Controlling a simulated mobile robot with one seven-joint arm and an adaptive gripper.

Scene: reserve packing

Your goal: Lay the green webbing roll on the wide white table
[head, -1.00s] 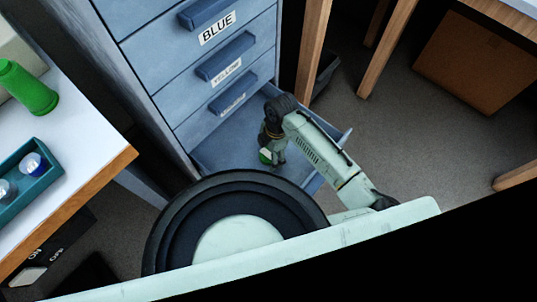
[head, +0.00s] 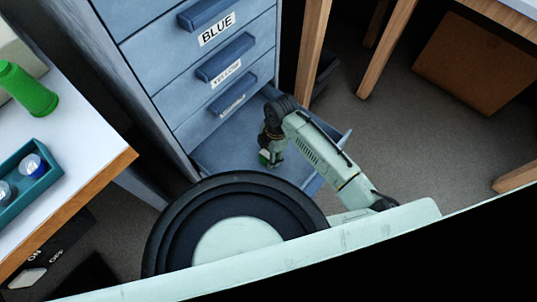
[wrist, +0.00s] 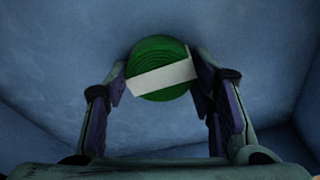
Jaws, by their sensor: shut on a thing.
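The green webbing roll (wrist: 158,52) with a white band (wrist: 162,77) across it sits between the fingers of my gripper (wrist: 160,85) in the wrist view. My gripper (head: 267,157) is shut on the roll inside the open bottom drawer (head: 222,150) of the blue cabinet. In the head view only a small green and white part of the roll (head: 264,157) shows beside the fingers. A white table (head: 95,135) with a wooden edge stands at the left; I cannot tell if it is the wide one.
On the left table are a green bottle-like object (head: 28,88) and a teal tray (head: 45,181) holding small jars. Labelled closed drawers (head: 225,60) rise above the open one. Wooden table legs (head: 385,50) and a brown box (head: 475,60) stand at the right.

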